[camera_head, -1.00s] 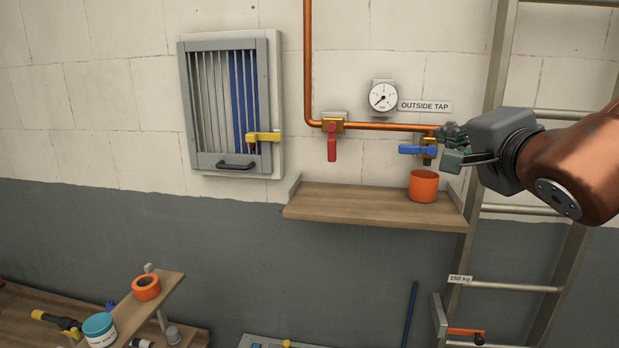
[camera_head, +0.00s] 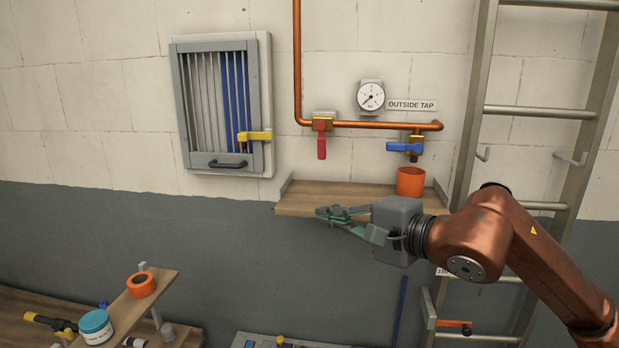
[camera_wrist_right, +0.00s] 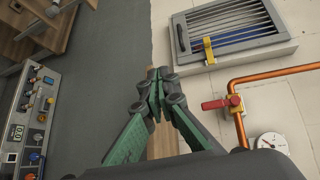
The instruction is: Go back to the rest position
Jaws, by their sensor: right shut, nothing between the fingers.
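My right gripper (camera_head: 322,213) is in front of the wooden wall shelf (camera_head: 302,198), near its front edge and left of the orange cup. In the right wrist view its green fingers (camera_wrist_right: 160,76) meet at the tips with nothing between them. My right arm comes in from the lower right. My left gripper does not show in either view.
An orange cup (camera_head: 410,181) stands on the shelf under the blue-handled tap (camera_head: 404,147). A red lever valve (camera_head: 321,138) hangs from the copper pipe. A ladder (camera_head: 540,111) stands at right. A barred vent (camera_head: 221,104) is at left. A lower bench holds a teal tub (camera_head: 96,328).

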